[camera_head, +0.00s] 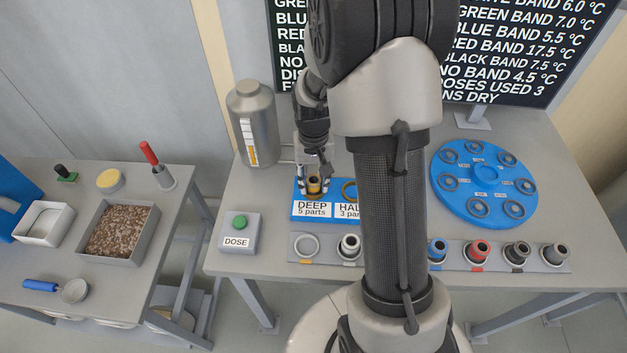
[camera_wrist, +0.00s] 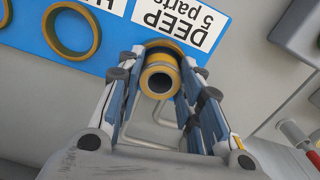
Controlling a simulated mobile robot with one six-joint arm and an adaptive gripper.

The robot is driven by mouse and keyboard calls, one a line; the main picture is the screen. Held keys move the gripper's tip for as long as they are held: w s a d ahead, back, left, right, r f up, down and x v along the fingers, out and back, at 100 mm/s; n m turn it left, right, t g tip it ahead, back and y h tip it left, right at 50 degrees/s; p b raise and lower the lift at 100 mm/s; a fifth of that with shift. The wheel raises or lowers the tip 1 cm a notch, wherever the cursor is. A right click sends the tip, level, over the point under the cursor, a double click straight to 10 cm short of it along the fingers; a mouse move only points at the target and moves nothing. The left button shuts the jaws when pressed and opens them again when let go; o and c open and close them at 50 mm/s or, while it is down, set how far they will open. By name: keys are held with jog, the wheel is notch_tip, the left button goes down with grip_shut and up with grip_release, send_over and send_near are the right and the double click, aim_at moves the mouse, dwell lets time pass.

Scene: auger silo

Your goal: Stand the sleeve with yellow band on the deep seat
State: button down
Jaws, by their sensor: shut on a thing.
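My gripper (camera_head: 314,178) is over the DEEP end of the blue seat block (camera_head: 297,213). It is shut on the sleeve with yellow band (camera_head: 314,186), which also shows between the fingers in the wrist view (camera_wrist: 160,80). The sleeve has a grey rim with a dark bore and a yellow-orange band. The deep seat's yellow-brown ring (camera_wrist: 165,44) shows partly behind the sleeve in the wrist view. The sleeve overlaps the seat in both views; I cannot tell whether it touches the seat's floor. The other seat ring (camera_wrist: 72,31) is empty.
A grey rack holds a silver-white sleeve (camera_head: 349,246) and blue, red and dark sleeves; its leftmost place (camera_head: 306,246) is empty. A DOSE button box (camera_head: 239,232) stands left. A grey silo bottle (camera_head: 254,125) stands behind, a blue round dial (camera_head: 484,182) right.

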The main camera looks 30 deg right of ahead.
jog(key=shift+r, duration=0.15)
jog(key=shift+f, duration=0.3)
jog(key=shift+s+a+f+b, duration=0.15)
jog(key=shift+s+f+b, duration=0.2)
jog(key=shift+f+b, duration=0.05)
jog(key=c, duration=1.5)
grip_release()
jog(key=o, duration=0.4)
jog(key=shift+w+f, duration=0.15)
